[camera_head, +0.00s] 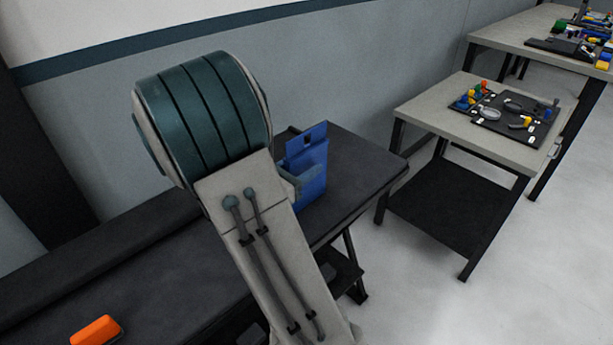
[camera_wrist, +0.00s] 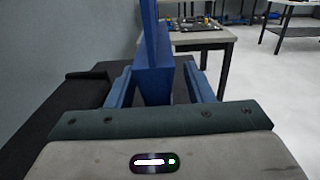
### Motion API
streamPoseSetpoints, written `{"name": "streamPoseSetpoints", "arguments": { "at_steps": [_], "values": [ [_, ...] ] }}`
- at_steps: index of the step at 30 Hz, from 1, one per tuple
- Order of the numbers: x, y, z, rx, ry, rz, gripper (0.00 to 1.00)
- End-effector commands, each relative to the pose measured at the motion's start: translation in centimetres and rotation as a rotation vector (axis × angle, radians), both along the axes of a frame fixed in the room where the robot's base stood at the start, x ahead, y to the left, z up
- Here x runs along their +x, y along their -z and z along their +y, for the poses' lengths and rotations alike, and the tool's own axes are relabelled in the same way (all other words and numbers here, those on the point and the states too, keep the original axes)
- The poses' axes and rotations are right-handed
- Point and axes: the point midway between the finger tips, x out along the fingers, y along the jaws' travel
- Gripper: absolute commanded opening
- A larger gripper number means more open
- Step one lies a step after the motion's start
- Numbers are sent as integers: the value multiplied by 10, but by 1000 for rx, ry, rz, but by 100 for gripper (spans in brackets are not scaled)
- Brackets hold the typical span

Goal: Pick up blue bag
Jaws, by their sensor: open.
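The blue bag (camera_head: 308,158) stands upright on the dark bench, just past my arm. Its lower left part is hidden by my arm in the head view. In the wrist view the blue bag (camera_wrist: 152,75) stands edge-on between the two fingers of my gripper (camera_wrist: 160,88). The fingers are apart, one on each side of the bag, and a gap shows beside it. Whether either finger touches the bag is hard to tell.
The dark padded bench (camera_head: 355,170) bears the bag. An orange block (camera_head: 95,331) lies at its near left. A grey wall (camera_head: 370,70) runs behind. A table (camera_head: 420,112) with tools on a dark mat stands to the right, with open floor (camera_head: 420,290) in front.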

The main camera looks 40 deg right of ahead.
Motion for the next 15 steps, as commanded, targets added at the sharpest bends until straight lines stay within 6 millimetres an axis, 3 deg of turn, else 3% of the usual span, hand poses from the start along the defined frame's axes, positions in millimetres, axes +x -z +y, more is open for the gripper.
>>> {"name": "streamPoseSetpoints", "arguments": {
  "at_steps": [1,6,15],
  "values": [
    [0,0,0,0,0,0,47],
    [0,0,0,0,0,0,0],
    [0,-1,0,-1,0,-1,0]
  ]
}}
